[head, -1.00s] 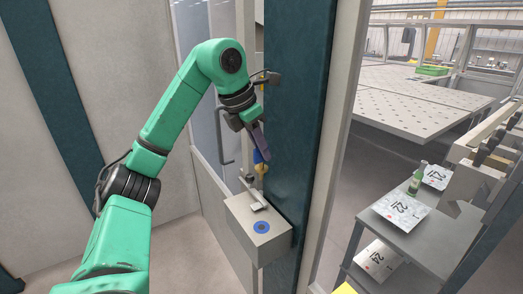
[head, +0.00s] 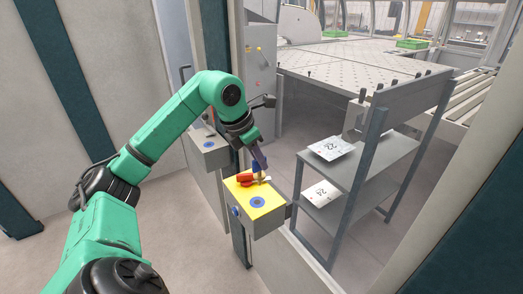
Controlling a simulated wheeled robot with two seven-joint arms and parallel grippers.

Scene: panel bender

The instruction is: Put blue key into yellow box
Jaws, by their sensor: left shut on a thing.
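My left gripper (head: 260,160) comes down from the upper left and is shut on the blue key (head: 256,167), a small blue piece at its fingertips. The gripper and key are at the top of the yellow box (head: 272,197), a wall-mounted box with a yellow top. A red piece (head: 244,179) and a small metal part sit on that top, close to the key. A blue disc (head: 258,202) lies nearer its front. Whether the key is in its slot or just above it I cannot tell. My right gripper is not in view.
A shelf rack (head: 375,157) with printed sheets stands to the right. A perforated table (head: 345,65) lies beyond.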

